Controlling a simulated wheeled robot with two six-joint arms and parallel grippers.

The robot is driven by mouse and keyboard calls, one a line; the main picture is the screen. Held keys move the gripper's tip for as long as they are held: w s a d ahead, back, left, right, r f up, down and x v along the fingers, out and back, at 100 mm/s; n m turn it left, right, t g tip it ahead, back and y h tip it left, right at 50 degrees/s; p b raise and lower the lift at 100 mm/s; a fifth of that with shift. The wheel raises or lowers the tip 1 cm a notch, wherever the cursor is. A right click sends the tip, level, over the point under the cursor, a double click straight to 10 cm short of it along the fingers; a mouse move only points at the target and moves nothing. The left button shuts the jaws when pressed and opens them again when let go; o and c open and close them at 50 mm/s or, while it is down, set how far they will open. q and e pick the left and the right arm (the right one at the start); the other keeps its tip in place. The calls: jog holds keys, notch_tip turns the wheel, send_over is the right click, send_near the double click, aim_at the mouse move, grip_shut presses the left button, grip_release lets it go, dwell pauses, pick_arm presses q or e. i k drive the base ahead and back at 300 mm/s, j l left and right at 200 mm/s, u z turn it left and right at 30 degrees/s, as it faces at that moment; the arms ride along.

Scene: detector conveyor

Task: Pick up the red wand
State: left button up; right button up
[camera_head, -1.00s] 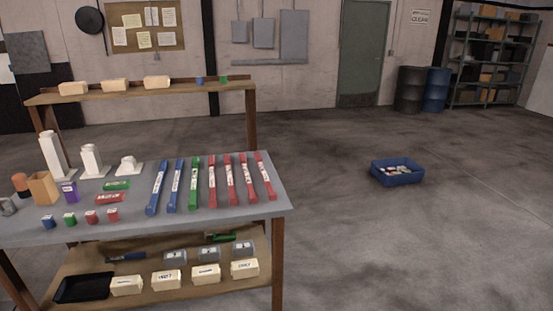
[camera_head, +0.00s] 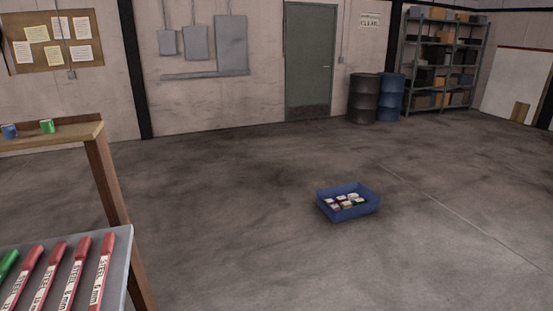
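Several red wands with white labels lie side by side on the grey tabletop at the lower left. The rightmost red wand (camera_head: 102,270) is nearest the table's right edge, and another red wand (camera_head: 75,272) lies just left of it. Their lower ends are cut off by the frame. Part of a green wand (camera_head: 7,264) shows at the left edge. Neither of my grippers is in view.
A blue bin (camera_head: 349,207) with small items sits on the floor. Barrels (camera_head: 364,98) and a shelving rack (camera_head: 440,60) stand at the back. The floor between is open.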

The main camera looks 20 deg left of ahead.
aim_at(55, 259)
jog(key=i+j+u, duration=0.1)
jog(key=i+u, duration=0.65)
jog(key=i+l+u, duration=0.25)
jog(key=i+u, duration=0.15)
jog(key=i+l+u, duration=0.35)
jog(key=i+j, duration=0.05)
jog(key=i, duration=0.05)
